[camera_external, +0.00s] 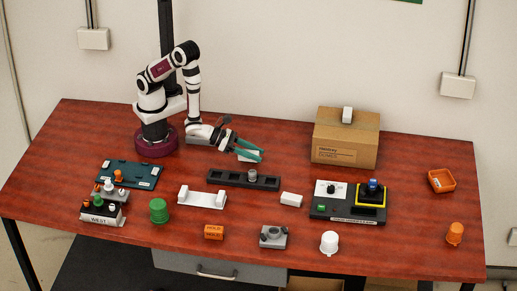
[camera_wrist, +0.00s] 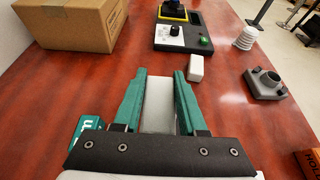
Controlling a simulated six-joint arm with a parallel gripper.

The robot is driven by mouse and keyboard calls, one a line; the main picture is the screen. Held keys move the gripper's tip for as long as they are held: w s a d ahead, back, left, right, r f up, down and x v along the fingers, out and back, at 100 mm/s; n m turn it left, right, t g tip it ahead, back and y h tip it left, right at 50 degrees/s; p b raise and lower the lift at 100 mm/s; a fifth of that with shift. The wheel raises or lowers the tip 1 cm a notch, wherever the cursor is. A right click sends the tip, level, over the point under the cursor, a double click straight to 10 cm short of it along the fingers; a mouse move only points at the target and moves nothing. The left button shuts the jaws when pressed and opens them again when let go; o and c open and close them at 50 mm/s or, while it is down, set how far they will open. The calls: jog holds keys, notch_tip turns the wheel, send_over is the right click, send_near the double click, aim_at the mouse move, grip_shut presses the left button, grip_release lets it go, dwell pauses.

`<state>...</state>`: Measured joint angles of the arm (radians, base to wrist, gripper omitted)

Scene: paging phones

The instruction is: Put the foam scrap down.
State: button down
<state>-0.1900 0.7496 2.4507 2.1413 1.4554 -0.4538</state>
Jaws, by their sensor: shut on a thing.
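My gripper (camera_external: 261,156) is at the back middle of the table, low over the red-brown top. Its two green fingers are shut on a pale whitish block, which I take to be the foam scrap (camera_external: 249,156). In the wrist view the foam scrap (camera_wrist: 158,105) lies lengthwise between the fingers of my gripper (camera_wrist: 160,74), its near end hidden by the dark gripper body. I cannot tell whether its underside touches the table.
A cardboard box (camera_external: 346,140) with a small white block on top stands to the right. A dark slotted rail (camera_external: 225,179) lies just in front. A white block (camera_external: 291,199) and a control panel (camera_external: 347,215) are front right. Bare table lies between gripper and box.

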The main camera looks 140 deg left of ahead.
jog(key=w+a+r+n+g+y, duration=0.1)
jog(key=w+a+r+n+g, duration=0.1)
jog(key=w+a+r, duration=0.7)
jog(key=w+a+r+n+g+y, duration=0.25)
jog(key=a+r, duration=0.25)
jog(key=a, duration=0.8)
send_over(345, 133)
jog(key=shift+h, duration=0.35)
notch_tip(345, 133, down, 7)
jog(key=shift+w+d+f, duration=0.1)
jog(key=shift+w, duration=0.05)
notch_tip(345, 133, down, 3)
jog(key=shift+f, duration=0.4)
jog(key=shift+c, duration=2.3)
grip_release()
jog(key=shift+f, duration=0.1)
